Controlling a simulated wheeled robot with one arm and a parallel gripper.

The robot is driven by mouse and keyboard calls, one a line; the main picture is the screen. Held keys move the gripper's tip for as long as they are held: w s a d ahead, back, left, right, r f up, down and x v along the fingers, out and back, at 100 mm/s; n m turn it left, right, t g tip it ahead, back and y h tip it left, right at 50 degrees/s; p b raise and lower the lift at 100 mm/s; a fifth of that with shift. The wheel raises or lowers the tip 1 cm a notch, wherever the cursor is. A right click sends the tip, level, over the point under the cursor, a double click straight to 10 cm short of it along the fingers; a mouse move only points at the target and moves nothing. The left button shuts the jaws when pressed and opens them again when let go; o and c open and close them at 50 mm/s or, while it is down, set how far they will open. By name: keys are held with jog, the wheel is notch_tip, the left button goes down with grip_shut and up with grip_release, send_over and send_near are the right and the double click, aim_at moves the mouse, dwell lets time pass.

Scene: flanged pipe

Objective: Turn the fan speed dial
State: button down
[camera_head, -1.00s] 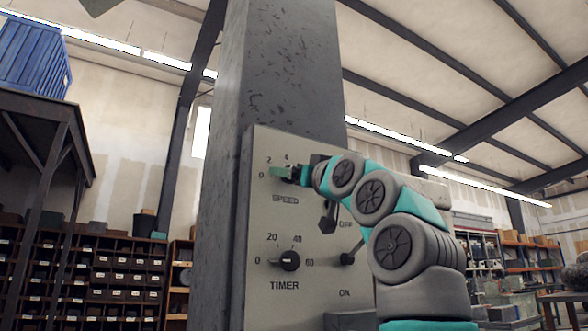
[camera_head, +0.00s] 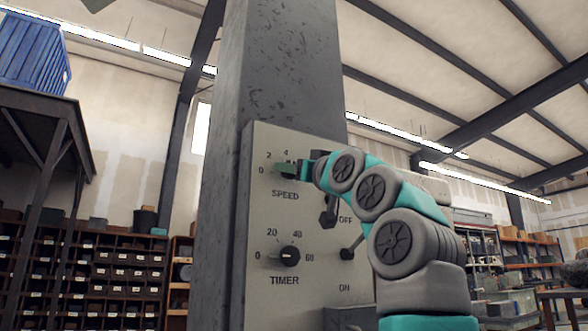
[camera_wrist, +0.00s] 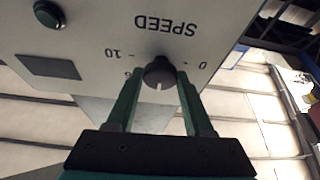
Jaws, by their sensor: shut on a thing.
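The speed dial (camera_wrist: 159,72) is a dark round knob on the grey control panel (camera_head: 260,222), above the word SPEED in the head view. In the wrist view the panel looks upside down, and the knob's white mark points down in the picture, between the 6 and the 0. My gripper (camera_head: 287,170) is at this dial, and its green fingers hide the dial in the head view. In the wrist view my gripper (camera_wrist: 160,76) is shut on the dial, with one finger on each side.
Below are a timer dial (camera_head: 288,255) and, to its right, a lever switch (camera_head: 348,253) marked OFF and ON. A round green button (camera_wrist: 48,14) shows in the wrist view. The panel is on a grey column (camera_head: 285,70). Shelves stand behind.

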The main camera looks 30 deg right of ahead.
jog(key=shift+r+m, duration=0.15)
jog(key=shift+m, duration=0.45)
jog(key=m+g+h+p, duration=0.1)
jog(key=m+h+p, duration=0.1)
jog(key=m, duration=0.5)
jog(key=m+g+h+p, duration=0.2)
jog(key=m+h+p, duration=0.1)
jog(key=m, duration=0.4)
jog(key=m+g+h+p, duration=0.2)
jog(key=m+p, duration=0.1)
jog(key=m, duration=0.4)
jog(key=shift+a+r+m, duration=0.15)
jog(key=shift+a+m, duration=0.15)
jog(key=shift+m, duration=0.4)
